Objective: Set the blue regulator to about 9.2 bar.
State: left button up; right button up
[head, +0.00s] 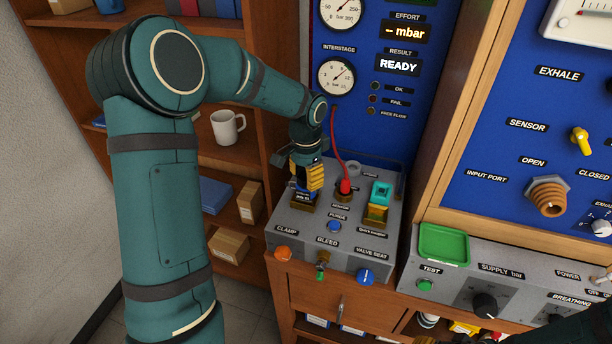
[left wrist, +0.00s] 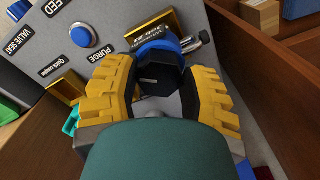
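The blue regulator (left wrist: 157,48) stands on the grey bench panel, with a blue collar and a black hexagonal part. In the head view it is mostly hidden behind my left gripper (head: 308,180), with its labelled lower body (head: 304,197) showing. In the left wrist view the yellow fingers of my left gripper (left wrist: 161,78) lie along both sides of the black part, seemingly touching it. The interstage gauge (head: 337,75) hangs on the blue board above; its needle is too small to read surely.
A red hose (head: 334,140) runs down to the sensor fitting beside my left gripper. A teal-topped quick coupler (head: 379,200) stands to the right. The clamp knob (head: 283,254), bleed valve (head: 321,266) and valve seat knob (head: 365,276) line the front. A green tray (head: 463,260) lies further right.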

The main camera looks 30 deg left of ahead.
pick_arm(q)
jog(key=o, duration=0.3)
jog(key=shift+r, duration=0.1)
notch_tip(320, 180, up, 12)
jog(key=shift+f, duration=0.1)
dwell(0.4)
jog(key=shift+s, duration=0.1)
dwell(0.4)
